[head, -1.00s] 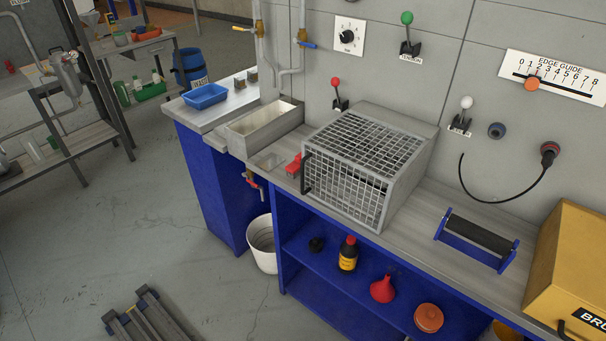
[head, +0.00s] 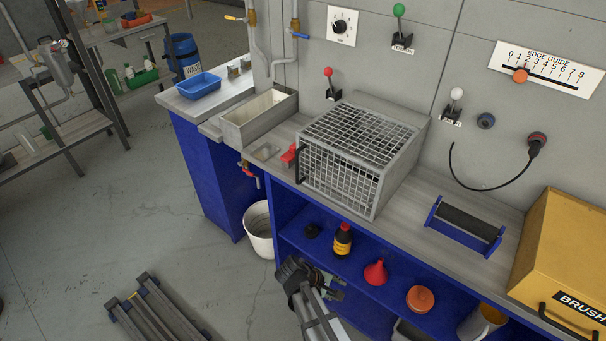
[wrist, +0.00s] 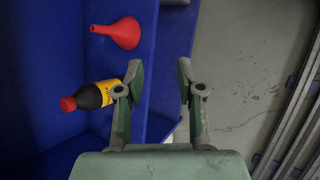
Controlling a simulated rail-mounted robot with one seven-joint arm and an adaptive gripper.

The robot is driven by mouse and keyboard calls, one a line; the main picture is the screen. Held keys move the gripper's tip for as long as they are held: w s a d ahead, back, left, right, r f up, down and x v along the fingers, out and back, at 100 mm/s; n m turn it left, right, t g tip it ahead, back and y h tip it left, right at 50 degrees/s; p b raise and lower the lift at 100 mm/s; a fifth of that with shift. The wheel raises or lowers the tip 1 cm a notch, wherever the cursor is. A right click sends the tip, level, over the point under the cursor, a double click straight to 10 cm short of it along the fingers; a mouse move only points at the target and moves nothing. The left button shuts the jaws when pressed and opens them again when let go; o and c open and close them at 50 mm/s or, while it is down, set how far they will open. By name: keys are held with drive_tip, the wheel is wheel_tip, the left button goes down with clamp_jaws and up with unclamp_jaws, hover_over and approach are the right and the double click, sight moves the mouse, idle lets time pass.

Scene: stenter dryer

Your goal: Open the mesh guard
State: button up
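The mesh guard (head: 340,178) is a grey wire cage on the worktop. Its mesh top and front are in place, and it looks closed. A black upright handle (head: 298,167) sits at the guard's left front edge. My gripper (head: 335,285) is in the lower middle of the head view, in front of the blue shelf and well below the guard. In the wrist view my gripper (wrist: 160,75) has its two fingers apart with nothing between them. The guard is not in the wrist view.
A red latch-like block (head: 289,154) stands left of the handle. The lower shelf holds a dark bottle (head: 343,240), a red funnel (head: 375,272) and an orange pot (head: 420,299). A white bucket (head: 259,228) stands on the floor. A blue-framed roller (head: 464,226) is right of the guard.

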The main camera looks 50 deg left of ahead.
drive_tip(key=s+a+r+n+t+y, duration=0.1)
drive_tip(key=s+a+r+n+t, duration=0.2)
drive_tip(key=a+r, duration=0.4)
drive_tip(key=s+a+r+n+t+y+p, duration=0.1)
drive_tip(key=s+a+r+n+y, duration=0.15)
drive_tip(key=s+a+r, duration=0.4)
drive_tip(key=s+a+r+n+t+y, duration=0.15)
drive_tip(key=s+a+r+n, duration=0.25)
drive_tip(key=a+r, duration=0.4)
wheel_tip(320, 180, up, 10)
drive_tip(key=f+n+t+p, duration=0.1)
drive_tip(key=n+t+p, duration=0.4)
drive_tip(key=n, duration=0.1)
hover_over(297, 181)
drive_tip(key=shift+w+a+r+h, duration=0.2)
drive_tip(key=shift+w+r+h, duration=0.05)
drive_tip(key=shift+h, duration=0.15)
clamp_jaws()
